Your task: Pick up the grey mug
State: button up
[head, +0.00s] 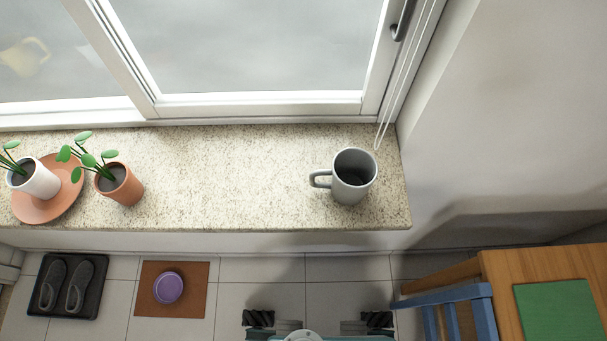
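The grey mug (353,178) stands upright on the speckled stone windowsill (230,185), near its right end. Its opening faces up and looks dark and empty. Its handle (319,179) points left. Nothing touches or covers the mug. My gripper does not show in the head view. Only parts of my own body show at the bottom edge, well apart from the mug.
Left on the sill are a terracotta pot (121,187) and a white pot (38,182) on an orange saucer (70,198). A window cord (402,85) hangs behind the mug. A blue chair (452,297) and wooden table (528,264) stand lower right. The middle sill is clear.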

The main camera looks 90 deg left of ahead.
aim_at(354, 172)
jog(key=k+l+u, duration=0.15)
jog(key=u, duration=1.3)
jog(key=i+u, duration=0.15)
jog(key=u, duration=0.8)
jog(key=i+l+u, duration=0.1)
jog(key=u, duration=1.1)
